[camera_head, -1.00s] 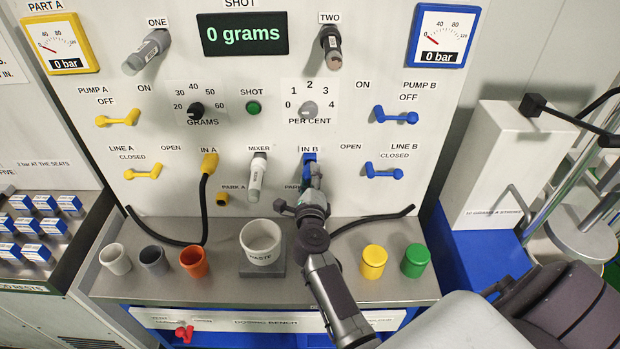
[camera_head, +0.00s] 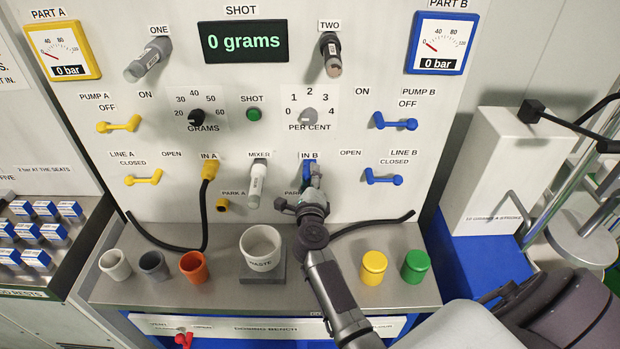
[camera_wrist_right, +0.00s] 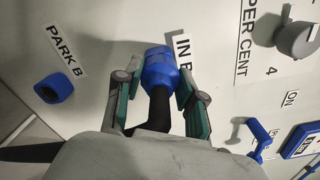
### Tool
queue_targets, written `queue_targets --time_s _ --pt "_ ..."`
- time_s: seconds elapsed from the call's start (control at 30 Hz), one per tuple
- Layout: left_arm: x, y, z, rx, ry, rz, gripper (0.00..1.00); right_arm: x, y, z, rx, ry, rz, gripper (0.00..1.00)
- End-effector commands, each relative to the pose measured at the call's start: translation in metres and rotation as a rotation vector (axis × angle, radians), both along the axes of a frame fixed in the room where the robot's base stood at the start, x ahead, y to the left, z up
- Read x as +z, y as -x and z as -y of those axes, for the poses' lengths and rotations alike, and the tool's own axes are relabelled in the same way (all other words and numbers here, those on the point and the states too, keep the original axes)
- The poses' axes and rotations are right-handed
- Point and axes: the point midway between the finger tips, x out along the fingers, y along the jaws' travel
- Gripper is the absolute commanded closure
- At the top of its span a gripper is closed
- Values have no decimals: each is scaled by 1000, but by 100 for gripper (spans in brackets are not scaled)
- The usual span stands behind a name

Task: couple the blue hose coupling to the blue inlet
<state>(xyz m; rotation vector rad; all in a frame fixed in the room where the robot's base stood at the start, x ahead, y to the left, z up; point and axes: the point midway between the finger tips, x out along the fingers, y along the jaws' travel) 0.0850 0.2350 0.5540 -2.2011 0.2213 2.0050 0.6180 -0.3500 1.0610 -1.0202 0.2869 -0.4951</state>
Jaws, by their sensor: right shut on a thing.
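The blue hose coupling (camera_wrist_right: 158,72) sits between the fingers of my right gripper (camera_wrist_right: 157,92), with its black hose (camera_wrist_right: 157,108) running back from it. In the right wrist view it points at the panel beside the IN B label and covers the blue inlet, so I cannot tell whether the two are fully joined. In the head view my right gripper (camera_head: 312,188) is at the panel just below the IN B label, with a bit of the blue coupling (camera_head: 308,170) showing above it. My left gripper is not in view.
The blue PARK B holder (camera_wrist_right: 54,88) is empty. The mixer nozzle (camera_head: 257,184) hangs left of my right gripper. The waste cup (camera_head: 262,248) stands below on the bench (camera_head: 215,288). The blue LINE B lever (camera_head: 384,178) is to the right, the yellow IN A coupling (camera_head: 209,170) to the left.

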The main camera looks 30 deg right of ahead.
Motion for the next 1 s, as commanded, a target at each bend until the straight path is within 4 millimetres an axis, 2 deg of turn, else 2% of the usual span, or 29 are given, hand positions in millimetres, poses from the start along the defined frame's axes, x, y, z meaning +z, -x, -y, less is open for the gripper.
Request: queue_targets --time_s 0.3,0.33,0.47,0.5,0.83,1.0 --pt "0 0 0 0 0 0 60 2 -1 1 -1 2 3 100" --pt "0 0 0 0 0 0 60 2 -1 1 -1 2 3 56" --pt "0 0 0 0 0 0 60 2 -1 1 -1 2 3 34" --pt "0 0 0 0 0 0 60 2 -1 1 -1 2 3 32" --pt "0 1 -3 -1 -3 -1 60 0 1 0 -1 0 1 32" --pt "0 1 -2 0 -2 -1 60 0 16 -9 0 -2 1 32"
